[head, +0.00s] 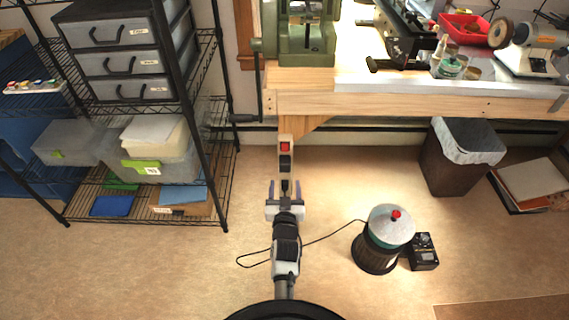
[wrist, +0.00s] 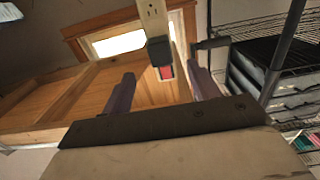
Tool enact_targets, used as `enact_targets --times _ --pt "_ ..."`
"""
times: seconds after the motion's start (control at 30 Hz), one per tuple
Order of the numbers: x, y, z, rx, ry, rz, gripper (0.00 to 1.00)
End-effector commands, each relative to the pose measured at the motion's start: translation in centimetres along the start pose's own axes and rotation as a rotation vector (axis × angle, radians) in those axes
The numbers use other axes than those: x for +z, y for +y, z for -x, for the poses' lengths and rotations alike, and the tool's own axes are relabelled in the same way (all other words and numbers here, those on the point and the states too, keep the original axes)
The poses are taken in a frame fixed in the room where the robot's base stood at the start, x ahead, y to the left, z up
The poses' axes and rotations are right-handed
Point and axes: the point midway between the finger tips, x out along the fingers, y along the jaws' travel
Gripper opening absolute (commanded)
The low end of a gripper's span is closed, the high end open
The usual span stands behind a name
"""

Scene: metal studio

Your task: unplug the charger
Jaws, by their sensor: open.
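The charger is a small black block (head: 285,162) on the front of a pale upright outlet strip (head: 286,139) below the workbench edge. A red switch (head: 286,146) sits just above it in the head view. In the wrist view the black charger (wrist: 160,50) is against the strip (wrist: 153,15), beside the red switch (wrist: 166,73). My gripper (head: 285,185) is open, its fingers apart, short of the charger and roughly in line with it. In the wrist view my gripper (wrist: 162,88) has the charger beyond and between its fingertips, not touching.
A black cord (head: 325,236) runs over the floor from beneath my arm to a dark canister (head: 377,251) with a black box (head: 424,252) beside it. A wire shelf (head: 190,205) stands left, a waste bin (head: 448,165) right. The workbench (head: 400,103) overhangs above.

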Motion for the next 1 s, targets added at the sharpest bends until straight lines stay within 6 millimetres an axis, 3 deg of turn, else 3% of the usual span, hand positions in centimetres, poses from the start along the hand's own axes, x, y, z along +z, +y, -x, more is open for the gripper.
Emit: enact_targets --times 0.27,0.7,1.0 --pt "-0.1 0.0 -0.8 0.000 0.002 0.000 0.60" --pt "-0.4 0.0 -6.7 0.000 0.002 0.001 0.60" --pt "-0.2 -0.1 -8.9 -0.001 0.002 0.001 0.60"
